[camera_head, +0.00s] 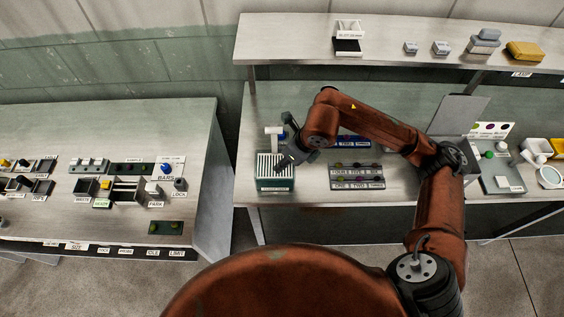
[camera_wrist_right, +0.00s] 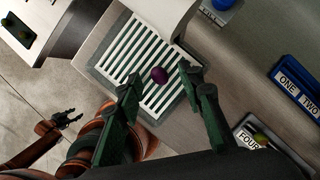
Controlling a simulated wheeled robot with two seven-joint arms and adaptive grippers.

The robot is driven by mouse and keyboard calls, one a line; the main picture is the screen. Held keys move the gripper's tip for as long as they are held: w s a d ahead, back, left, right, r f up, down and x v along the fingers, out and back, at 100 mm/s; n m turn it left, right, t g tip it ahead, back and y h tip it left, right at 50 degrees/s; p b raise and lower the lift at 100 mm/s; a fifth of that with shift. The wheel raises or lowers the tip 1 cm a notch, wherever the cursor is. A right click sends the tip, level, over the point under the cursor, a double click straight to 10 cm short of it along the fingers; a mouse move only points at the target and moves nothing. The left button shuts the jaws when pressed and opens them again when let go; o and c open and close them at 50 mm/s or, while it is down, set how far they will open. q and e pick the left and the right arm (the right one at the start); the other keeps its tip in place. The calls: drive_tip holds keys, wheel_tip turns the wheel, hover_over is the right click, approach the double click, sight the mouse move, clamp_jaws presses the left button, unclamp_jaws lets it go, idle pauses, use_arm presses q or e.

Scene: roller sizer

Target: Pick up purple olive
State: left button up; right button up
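The purple olive (camera_wrist_right: 159,75) lies on the white slats of the roller sizer (camera_wrist_right: 118,49), which also shows in the head view (camera_head: 276,184). My right gripper (camera_wrist_right: 162,78) is open, its two green fingers apart on either side of the olive in the picture. No contact with the olive shows. In the head view my right gripper (camera_head: 283,161) hangs at the sizer's top, and the olive cannot be made out there. My left gripper (camera_wrist_right: 67,117) shows small at the left of the wrist view, its fingers apart and empty, over the floor.
A white block-like part (camera_head: 274,131) stands behind the sizer. Trays labelled with number words (camera_head: 357,183) holding small olives sit to its right. A blue tray (camera_head: 354,142) lies behind them. A separate bench (camera_head: 205,130) with controls stands at left, across a gap.

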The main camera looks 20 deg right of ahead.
drive_tip(key=shift+c, duration=0.2)
drive_tip(key=c, duration=0.7)
